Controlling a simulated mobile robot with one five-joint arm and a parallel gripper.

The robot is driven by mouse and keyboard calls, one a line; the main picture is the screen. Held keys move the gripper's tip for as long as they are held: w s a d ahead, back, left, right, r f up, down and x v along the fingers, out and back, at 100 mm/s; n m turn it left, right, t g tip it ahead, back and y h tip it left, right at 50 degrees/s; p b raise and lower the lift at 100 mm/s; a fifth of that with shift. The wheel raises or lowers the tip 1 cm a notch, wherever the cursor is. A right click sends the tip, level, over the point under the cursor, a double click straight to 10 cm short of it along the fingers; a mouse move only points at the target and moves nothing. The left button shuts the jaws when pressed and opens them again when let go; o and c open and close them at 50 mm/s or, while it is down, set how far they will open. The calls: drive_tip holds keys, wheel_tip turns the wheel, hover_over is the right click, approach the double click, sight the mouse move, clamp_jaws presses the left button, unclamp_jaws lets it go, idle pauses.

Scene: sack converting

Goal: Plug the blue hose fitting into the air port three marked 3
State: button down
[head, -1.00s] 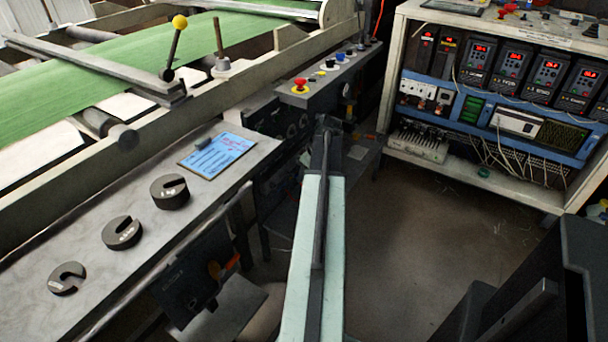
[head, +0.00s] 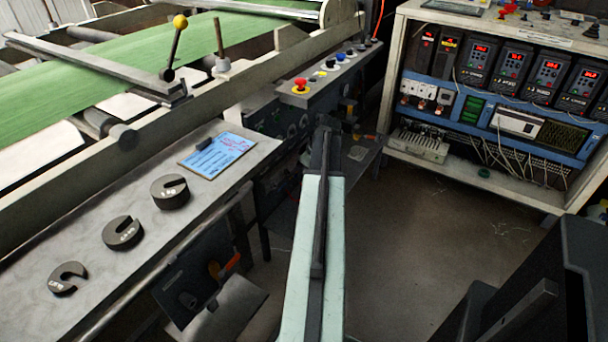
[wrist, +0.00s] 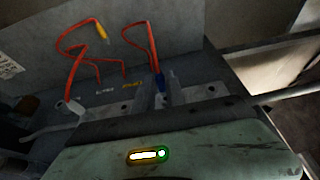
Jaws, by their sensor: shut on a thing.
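In the wrist view, the blue hose fitting (wrist: 159,83) is held between the fingers of my gripper (wrist: 158,87), which is shut on it. An orange-red hose (wrist: 151,47) rises from the fitting and loops back to the left. Behind it is a grey panel (wrist: 190,62) with small labels; I cannot read a 3 on it. Air port three cannot be made out, and whether the fitting touches any port is unclear. In the head view, my arm reaches away beside the control console, and the gripper's jaws cannot be made out there.
In the wrist view, another orange hose with a yellow fitting (wrist: 101,31) stands to the left, and a pale grey fitting (wrist: 71,106) lies lower left. In the head view, a console (head: 318,80) with knobs is near the arm tip. A drive cabinet (head: 398,62) stands right; floor between is clear.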

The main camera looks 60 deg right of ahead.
drive_tip(key=shift+w, duration=0.9)
drive_tip(key=c, duration=1.3)
unclamp_jaws()
drive_tip(key=p+v, duration=0.7)
drive_tip(key=shift+r, duration=0.4)
drive_tip(key=shift+s, duration=0.2)
